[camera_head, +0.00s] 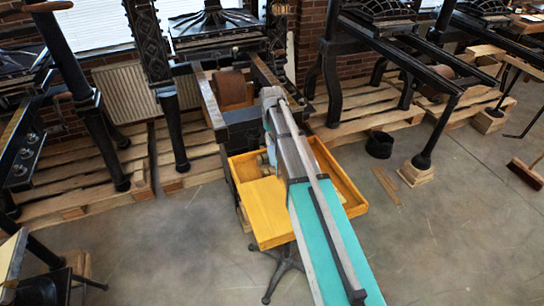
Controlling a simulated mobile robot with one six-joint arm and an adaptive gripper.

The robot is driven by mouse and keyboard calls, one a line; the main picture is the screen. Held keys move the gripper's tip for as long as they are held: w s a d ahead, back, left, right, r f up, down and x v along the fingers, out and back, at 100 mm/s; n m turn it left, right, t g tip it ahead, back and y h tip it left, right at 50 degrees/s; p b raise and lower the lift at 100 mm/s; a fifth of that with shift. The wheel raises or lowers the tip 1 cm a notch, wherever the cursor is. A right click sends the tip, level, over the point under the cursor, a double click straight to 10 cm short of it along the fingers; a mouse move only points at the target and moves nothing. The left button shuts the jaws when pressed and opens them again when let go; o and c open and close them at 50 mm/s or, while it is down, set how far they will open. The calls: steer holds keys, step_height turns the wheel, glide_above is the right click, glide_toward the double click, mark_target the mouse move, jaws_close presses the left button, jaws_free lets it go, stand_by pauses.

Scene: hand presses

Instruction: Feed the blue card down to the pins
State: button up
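My arm reaches forward over a yellow wooden tray-like stand (345,182) in the middle of the head view. Its links cover the centre of the stand, and my gripper is hidden behind them. I cannot make out a blue card or any pins. A flat yellow panel (266,208) fills the left front part of the stand. Small dark and pale parts show just left of the arm at the stand's back, too small to name.
A black iron press with a brown roller (232,90) stands close behind the stand. Other presses stand on wooden pallets (355,124) to left and right. A black bucket (379,145), loose wood strips (386,186) and a broom (525,172) are right. Concrete floor at front right is clear.

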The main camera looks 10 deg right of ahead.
jaws_close()
steer(key=shift+r, duration=0.15)
steer(key=shift+r+p, duration=1.35)
steer(key=shift+p, duration=0.2)
steer(key=shift+r, duration=0.15)
step_height(320, 180, up, 6)
steer(key=p, duration=0.6)
